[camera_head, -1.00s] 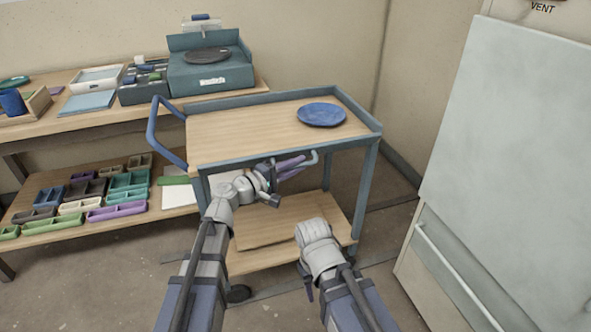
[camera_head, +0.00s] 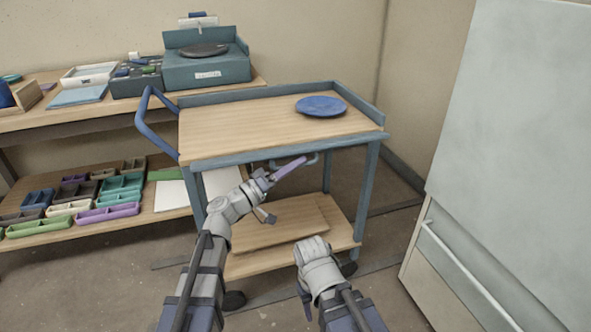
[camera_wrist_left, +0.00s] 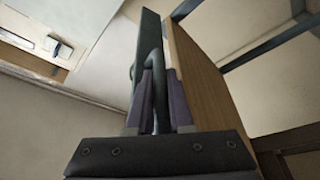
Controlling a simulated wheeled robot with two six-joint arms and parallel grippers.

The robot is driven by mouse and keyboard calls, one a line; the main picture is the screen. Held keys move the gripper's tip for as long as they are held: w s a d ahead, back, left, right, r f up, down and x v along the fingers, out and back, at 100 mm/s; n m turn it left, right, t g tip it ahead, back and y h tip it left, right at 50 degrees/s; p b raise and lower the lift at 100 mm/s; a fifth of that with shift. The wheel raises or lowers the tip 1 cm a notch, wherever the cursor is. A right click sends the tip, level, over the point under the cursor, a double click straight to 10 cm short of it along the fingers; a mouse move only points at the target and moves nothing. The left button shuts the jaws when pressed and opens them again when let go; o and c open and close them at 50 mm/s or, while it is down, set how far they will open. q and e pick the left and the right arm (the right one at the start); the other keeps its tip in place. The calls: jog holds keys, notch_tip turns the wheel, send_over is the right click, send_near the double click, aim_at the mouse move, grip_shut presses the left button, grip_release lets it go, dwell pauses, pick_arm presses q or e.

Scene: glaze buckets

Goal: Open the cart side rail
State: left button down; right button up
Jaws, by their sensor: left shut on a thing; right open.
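The cart (camera_head: 230,128) has a wooden top with blue-grey rails. Its near side rail (camera_head: 240,157) runs along the front edge, with a curved bar handle (camera_head: 312,161) below it. My left gripper (camera_head: 292,168) is shut on this handle, its purple fingers reaching it from below left. In the left wrist view, the fingers (camera_wrist_left: 162,100) close on both sides of the dark handle (camera_wrist_left: 157,65), next to the dark rail panel (camera_wrist_left: 146,50). My right gripper (camera_head: 305,298) is open and empty, low in front of the cart; its fingers are mostly hidden.
A blue plate (camera_head: 321,106) lies on the cart top. The cart's push handle (camera_head: 146,124) sticks out at left. A workbench (camera_head: 60,120) with trays stands behind left. A large pale cabinet (camera_head: 510,120) stands at right. Open floor lies around the cart's front.

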pick_arm(q)
jog(key=shift+w+f+m, duration=0.1)
jog(key=shift+f+m, duration=0.1)
jog(key=shift+m, duration=0.4)
jog(key=c, duration=1.1)
grip_release()
jog(key=shift+b, duration=0.3)
jog(key=shift+b+v, duration=1)
jog(key=shift+v, duration=2.95)
jog(key=shift+f, duration=0.1)
jog(key=shift+w+a+f+b+v, duration=0.15)
jog(key=shift+b+v, duration=0.35)
jog(key=shift+v, duration=1)
jog(key=shift+w+f+b+v, duration=0.15)
jog(key=shift+b+v, duration=0.3)
jog(key=shift+v, duration=1)
jog(key=shift+w+a+f+b+v, duration=0.15)
jog(key=shift+b+v, duration=0.35)
jog(key=shift+v, duration=1)
jog(key=shift+d+r, duration=0.15)
